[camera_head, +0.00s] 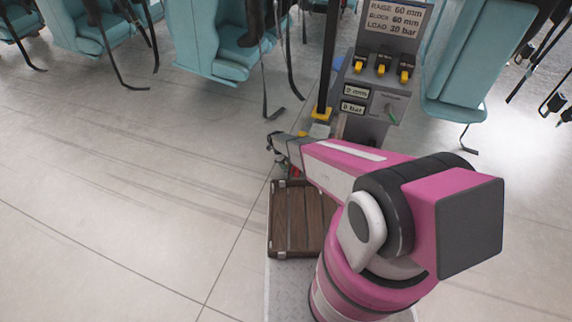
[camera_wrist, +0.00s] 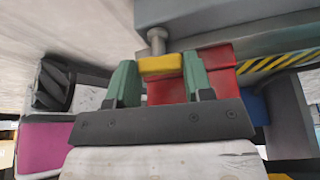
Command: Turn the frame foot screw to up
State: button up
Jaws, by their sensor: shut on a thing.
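In the wrist view, the two green fingers of my gripper (camera_wrist: 159,67) stand on either side of a small yellow piece (camera_wrist: 160,63) and are shut on it. A short grey metal screw (camera_wrist: 156,40) rises from the yellow piece towards a grey frame beam (camera_wrist: 225,27). I take these to be the foot screw and its yellow grip. Which setting it points to cannot be read. In the head view, my gripper (camera_head: 277,143) is at the end of my pink arm, near the console's foot; the screw is hidden there.
A red block (camera_wrist: 220,68) sits close behind the fingers, beside yellow-black striping (camera_wrist: 282,62). A grey console (camera_head: 378,82) with yellow levers stands beyond my arm. A brown slatted crate (camera_head: 291,250) lies below it. Teal seats (camera_head: 215,45) hang behind. Floor at left is clear.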

jog(key=n+t, duration=0.1)
jog(key=n, duration=0.2)
jog(key=shift+s+n, duration=0.15)
jog(key=shift+n, duration=0.15)
jog(key=shift+s+n+t, duration=0.1)
jog(key=shift+n+t, duration=1)
jog(key=shift+n, duration=1.1)
jog(key=shift+h, duration=0.3)
jog(key=o, duration=0.9)
jog(key=shift+s, duration=0.15)
